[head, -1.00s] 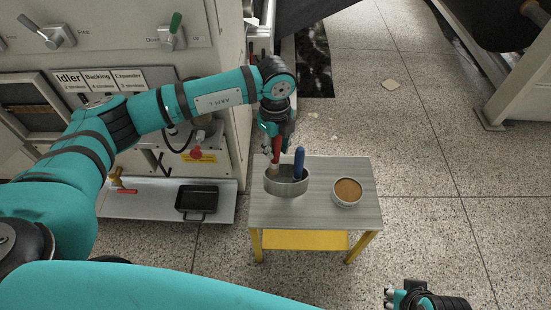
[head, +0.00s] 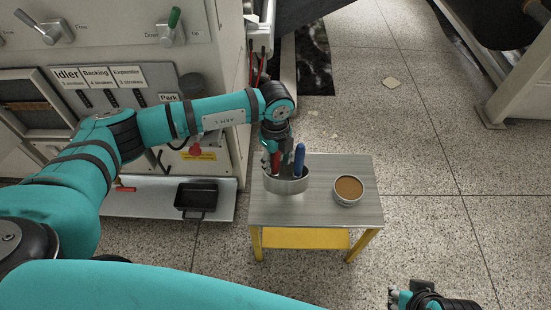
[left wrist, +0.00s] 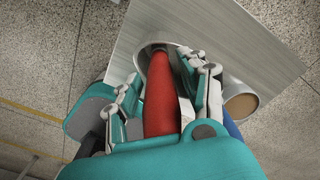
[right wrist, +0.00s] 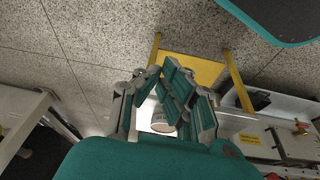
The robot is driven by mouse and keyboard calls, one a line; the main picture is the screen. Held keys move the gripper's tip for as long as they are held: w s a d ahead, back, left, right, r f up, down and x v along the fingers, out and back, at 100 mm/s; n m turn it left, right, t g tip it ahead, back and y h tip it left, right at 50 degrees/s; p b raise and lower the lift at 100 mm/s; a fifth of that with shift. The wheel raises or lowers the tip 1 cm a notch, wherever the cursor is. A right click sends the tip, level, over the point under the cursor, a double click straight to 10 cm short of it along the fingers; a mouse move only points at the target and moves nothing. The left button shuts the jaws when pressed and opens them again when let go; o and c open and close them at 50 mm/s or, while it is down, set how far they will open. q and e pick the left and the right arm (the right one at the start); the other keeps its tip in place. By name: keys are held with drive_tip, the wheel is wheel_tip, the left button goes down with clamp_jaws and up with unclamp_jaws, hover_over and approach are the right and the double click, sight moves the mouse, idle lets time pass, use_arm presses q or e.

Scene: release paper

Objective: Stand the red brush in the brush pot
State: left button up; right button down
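The red brush (head: 276,160) stands nearly upright, its lower end inside the grey oval brush pot (head: 287,185) on the small table. The pot wall hides its bristles. My left gripper (head: 276,150) is above the pot with its fingers closed around the red handle. In the left wrist view the red handle (left wrist: 160,100) runs between the fingers (left wrist: 163,85) down into the pot (left wrist: 150,52). My right gripper (right wrist: 160,72) is empty, its fingers apart, at the lower right of the head view (head: 391,298).
A blue-handled brush (head: 299,160) stands in the pot's right part, close beside my left gripper. A round tub with brown content (head: 348,188) is on the table (head: 320,215), right of the pot. A machine with a black tray (head: 197,197) stands to the left. The floor on the right is open.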

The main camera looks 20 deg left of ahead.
use_arm(q)
drive_tip(key=shift+f, duration=0.15)
drive_tip(key=shift+b, duration=0.3)
wheel_tip(320, 180, up, 18)
drive_tip(key=p, duration=0.3)
drive_tip(key=shift+s+d+f, duration=0.15)
drive_tip(key=shift+s+f, duration=0.1)
use_arm(e)
drive_tip(key=x, duration=0.8)
drive_tip(key=shift+s+f+g, duration=0.25)
drive_tip(key=shift+s+g, duration=0.05)
drive_tip(key=shift+s, duration=0.1)
drive_tip(key=shift+a, duration=0.15)
